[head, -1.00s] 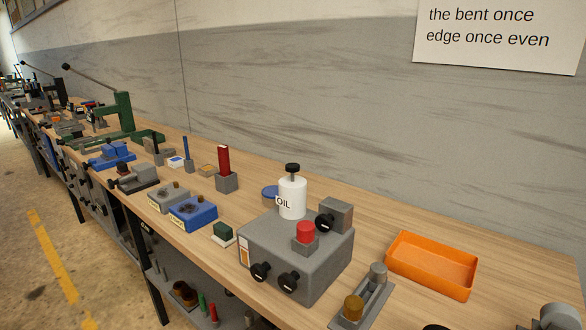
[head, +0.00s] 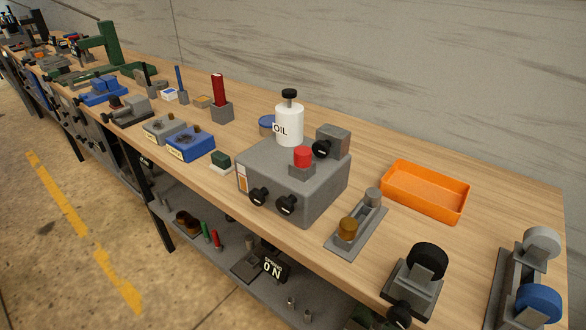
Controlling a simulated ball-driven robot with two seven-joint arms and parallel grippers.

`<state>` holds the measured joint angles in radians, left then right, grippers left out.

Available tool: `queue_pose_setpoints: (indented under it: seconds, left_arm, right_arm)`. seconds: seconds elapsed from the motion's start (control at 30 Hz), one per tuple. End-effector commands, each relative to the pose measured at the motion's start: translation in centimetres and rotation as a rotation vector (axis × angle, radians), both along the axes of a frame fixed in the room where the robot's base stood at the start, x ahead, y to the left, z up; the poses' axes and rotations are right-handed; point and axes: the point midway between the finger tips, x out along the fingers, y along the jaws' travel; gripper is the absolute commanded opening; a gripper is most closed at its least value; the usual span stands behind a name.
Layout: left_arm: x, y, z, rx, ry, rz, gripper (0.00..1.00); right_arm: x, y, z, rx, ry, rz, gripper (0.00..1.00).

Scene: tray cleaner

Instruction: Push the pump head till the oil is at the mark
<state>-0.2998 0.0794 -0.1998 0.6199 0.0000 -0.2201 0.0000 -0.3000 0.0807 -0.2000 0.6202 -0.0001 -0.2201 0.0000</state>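A white oil bottle (head: 289,126) marked "OIL" stands upright on or just behind a grey box (head: 310,186). Its black pump head (head: 289,93) is up, on a short stem above the bottle. The box carries a red button (head: 303,157), black knobs on its front and a black knob on a raised grey block (head: 333,141). On its left face is a small white and orange strip (head: 242,178), too small to read for a mark or level. Neither of my grippers shows in the head view.
An orange tray (head: 460,208) lies empty at the right. A grey fixture with a brass cylinder (head: 348,229), a black-wheeled device (head: 427,262) and a blue-wheeled one (head: 538,303) line the front right. Blue blocks (head: 191,145) stand left. Bare wood shows around the tray.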

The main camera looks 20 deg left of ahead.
Motion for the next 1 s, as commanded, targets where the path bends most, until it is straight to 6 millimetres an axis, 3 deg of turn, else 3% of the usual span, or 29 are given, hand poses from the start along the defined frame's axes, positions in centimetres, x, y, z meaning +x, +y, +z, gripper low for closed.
queue_pose_setpoints:
  seconds: [0.03,0.2,0.23,1.0]
  left_arm:
    - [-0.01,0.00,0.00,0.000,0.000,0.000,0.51]
    - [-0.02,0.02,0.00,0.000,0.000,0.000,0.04]
    - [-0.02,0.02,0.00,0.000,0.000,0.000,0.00]
    - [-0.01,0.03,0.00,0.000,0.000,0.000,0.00]
  right_arm:
    - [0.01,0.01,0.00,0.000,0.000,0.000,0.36]
    - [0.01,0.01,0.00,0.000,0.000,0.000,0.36]
    - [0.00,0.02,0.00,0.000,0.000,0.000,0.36]
    - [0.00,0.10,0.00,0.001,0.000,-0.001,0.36]
